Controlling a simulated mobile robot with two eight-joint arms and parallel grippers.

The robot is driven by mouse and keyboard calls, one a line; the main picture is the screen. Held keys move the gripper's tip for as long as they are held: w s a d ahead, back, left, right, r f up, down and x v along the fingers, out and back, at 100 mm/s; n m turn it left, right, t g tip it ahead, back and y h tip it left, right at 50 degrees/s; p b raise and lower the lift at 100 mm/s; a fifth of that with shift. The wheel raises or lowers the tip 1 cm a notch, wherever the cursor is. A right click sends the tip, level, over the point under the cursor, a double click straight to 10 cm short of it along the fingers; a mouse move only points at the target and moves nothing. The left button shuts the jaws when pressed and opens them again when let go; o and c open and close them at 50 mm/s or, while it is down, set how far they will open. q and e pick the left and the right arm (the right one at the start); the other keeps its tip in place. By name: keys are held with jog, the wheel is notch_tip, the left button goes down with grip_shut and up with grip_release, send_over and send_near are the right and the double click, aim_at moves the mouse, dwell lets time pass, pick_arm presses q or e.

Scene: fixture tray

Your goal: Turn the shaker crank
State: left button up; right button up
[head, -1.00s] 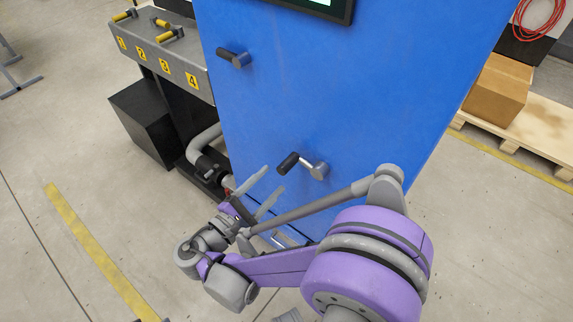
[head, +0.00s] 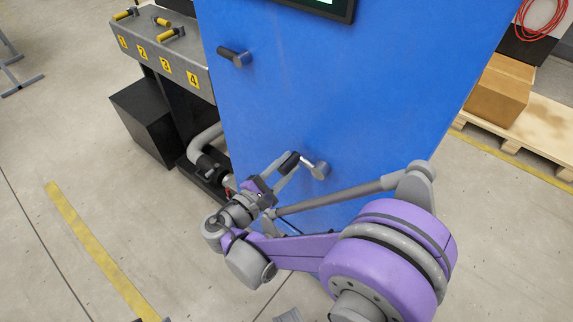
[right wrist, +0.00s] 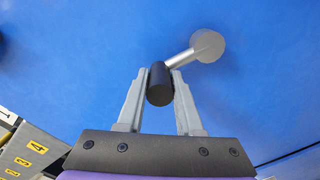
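The shaker crank (head: 319,170) sits low on the front of the blue machine (head: 330,95). It has a silver hub and arm and a black grip, which points left in the head view. My right gripper (head: 293,160) has its two fingers on either side of the black grip. In the right wrist view the black grip (right wrist: 160,84) fills the space between the fingertips (right wrist: 160,80), and the silver arm runs up and right to the hub (right wrist: 208,45). The fingers appear closed on it. My left gripper is not in view.
A second black handle (head: 236,57) is higher on the blue panel, below a screen (head: 318,5). A grey numbered bench (head: 165,55) with yellow-handled parts stands at left. A cardboard box (head: 497,90) on a pallet stands at right. Open floor lies at lower left.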

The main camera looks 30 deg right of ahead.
grip_shut()
dwell(1.0)
